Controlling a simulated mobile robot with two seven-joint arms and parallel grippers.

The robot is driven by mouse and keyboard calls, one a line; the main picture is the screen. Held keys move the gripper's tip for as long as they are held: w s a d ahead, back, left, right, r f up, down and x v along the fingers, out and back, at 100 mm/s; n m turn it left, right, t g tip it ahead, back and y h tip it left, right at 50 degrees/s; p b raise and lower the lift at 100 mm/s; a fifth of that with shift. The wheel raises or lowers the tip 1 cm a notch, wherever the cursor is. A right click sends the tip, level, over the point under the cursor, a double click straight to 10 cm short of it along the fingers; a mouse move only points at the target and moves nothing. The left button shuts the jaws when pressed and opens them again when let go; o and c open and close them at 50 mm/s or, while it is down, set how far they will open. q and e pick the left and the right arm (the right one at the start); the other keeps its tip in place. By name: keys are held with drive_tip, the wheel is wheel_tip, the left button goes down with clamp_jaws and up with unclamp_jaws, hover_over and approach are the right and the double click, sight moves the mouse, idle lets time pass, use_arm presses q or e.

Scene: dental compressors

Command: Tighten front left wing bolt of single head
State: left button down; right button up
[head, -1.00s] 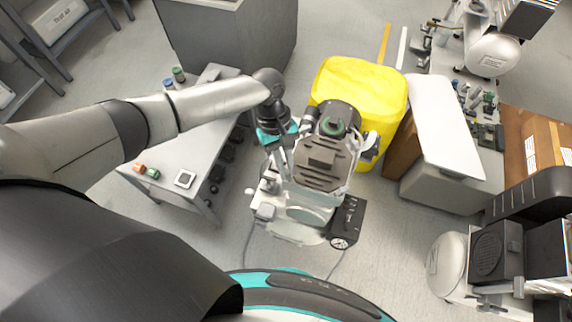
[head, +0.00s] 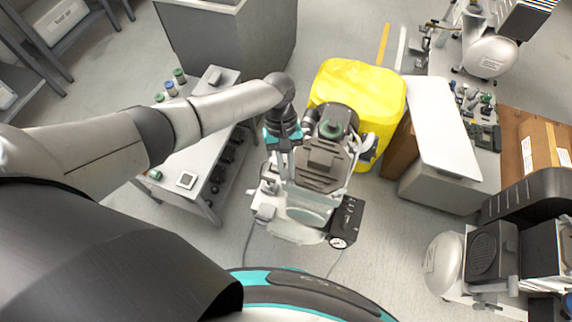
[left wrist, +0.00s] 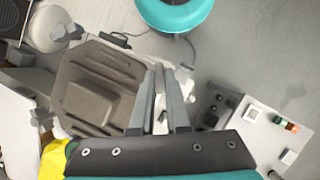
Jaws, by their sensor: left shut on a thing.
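The single-head compressor (head: 319,178) stands on the floor at the centre of the head view, with a ribbed grey-brown head over a pale body. The ribbed head also shows left of centre in the left wrist view (left wrist: 88,100). My left gripper (head: 287,178) points down at the left edge of this head. Its fingers (left wrist: 168,72) are close together beside the head's edge in the left wrist view. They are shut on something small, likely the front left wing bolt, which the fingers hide. My right gripper is not in view.
A yellow-covered block (head: 365,95) stands right behind the compressor. A low grey table (head: 195,178) with small coloured parts is to its left. Another compressor (head: 480,250) stands at the right. Floor in front of the single head is partly clear.

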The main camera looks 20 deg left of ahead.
use_arm(q)
drive_tip(key=m+y, duration=0.1)
drive_tip(key=m, duration=0.2)
drive_tip(key=shift+d+m+g+p, duration=0.15)
drive_tip(key=shift+m+g+p, duration=0.15)
drive_tip(key=shift+m+p, duration=0.1)
drive_tip(key=m+y, duration=0.2)
drive_tip(key=m, duration=0.2)
drive_tip(key=shift+d+m+p, duration=0.1)
drive_tip(key=shift+m+p, duration=0.2)
drive_tip(key=shift+p, duration=0.05)
drive_tip(key=m+y+p, duration=0.1)
drive_tip(key=m, duration=0.2)
drive_tip(key=shift+d+r, duration=0.1)
drive_tip(key=shift+m+t+y+p, duration=0.6)
drive_tip(key=shift+m+t+y, duration=0.15)
drive_tip(key=shift+m, duration=1.15)
drive_tip(key=c, duration=0.9)
unclamp_jaws()
